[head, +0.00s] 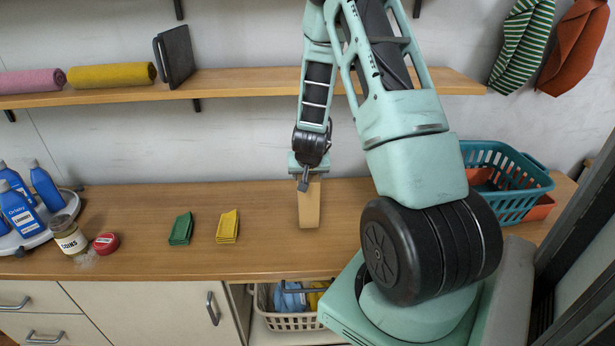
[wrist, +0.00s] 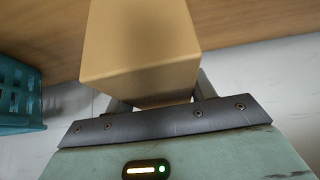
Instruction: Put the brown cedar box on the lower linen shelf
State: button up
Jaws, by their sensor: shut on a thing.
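A tan-brown box (head: 309,208), which I take for the cedar box, hangs upright below my gripper (head: 309,181) at the middle of the wooden counter. In the wrist view the box (wrist: 140,45) fills the top centre, and my gripper (wrist: 152,100) is shut on its near end. I cannot tell whether the box's lower end touches the counter. A wooden wall shelf (head: 250,84) runs above the counter behind my arm. It carries a pink rolled towel (head: 32,81), a yellow rolled towel (head: 112,75) and a dark upright panel (head: 175,56) on its left part.
Green (head: 181,229) and yellow (head: 228,227) folded cloths lie left of the box. Blue bottles (head: 45,186), a jar (head: 69,236) and a red lid (head: 106,243) stand far left. A teal basket (head: 510,190) is at right. The shelf is bare between panel and arm.

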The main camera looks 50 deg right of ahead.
jog(key=shift+f, duration=0.45)
jog(key=o, duration=1.5)
jog(key=shift+c, duration=0.2)
jog(key=v, duration=1.2)
